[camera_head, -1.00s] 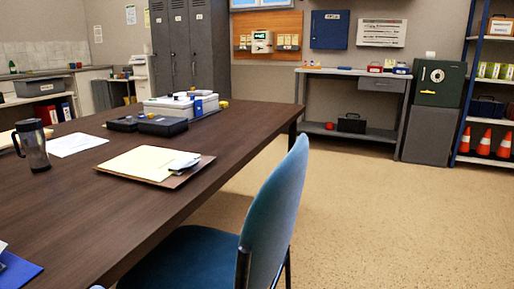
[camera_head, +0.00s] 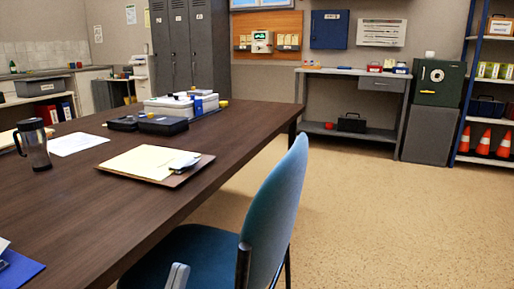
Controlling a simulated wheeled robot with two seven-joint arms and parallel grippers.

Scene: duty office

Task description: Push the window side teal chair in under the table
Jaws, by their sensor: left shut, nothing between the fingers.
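The teal chair (camera_head: 275,205) stands at the right long edge of the dark wooden table (camera_head: 75,205). Its backrest is upright, out from the table edge, and its seat (camera_head: 205,250) shows low in the view, with its left part by the table edge. My left gripper (camera_head: 179,272) shows only as a grey tip at the bottom edge, in front of the seat and left of the backrest. It is shut and empty. I cannot tell whether it touches the chair. My right gripper is out of view.
On the table are a clipboard with papers (camera_head: 150,163), a dark mug (camera_head: 34,145), black cases (camera_head: 162,125), a white box (camera_head: 180,106) and a blue folder (camera_head: 18,272). The floor (camera_head: 400,220) right of the chair is clear. A workbench (camera_head: 345,132) stands behind.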

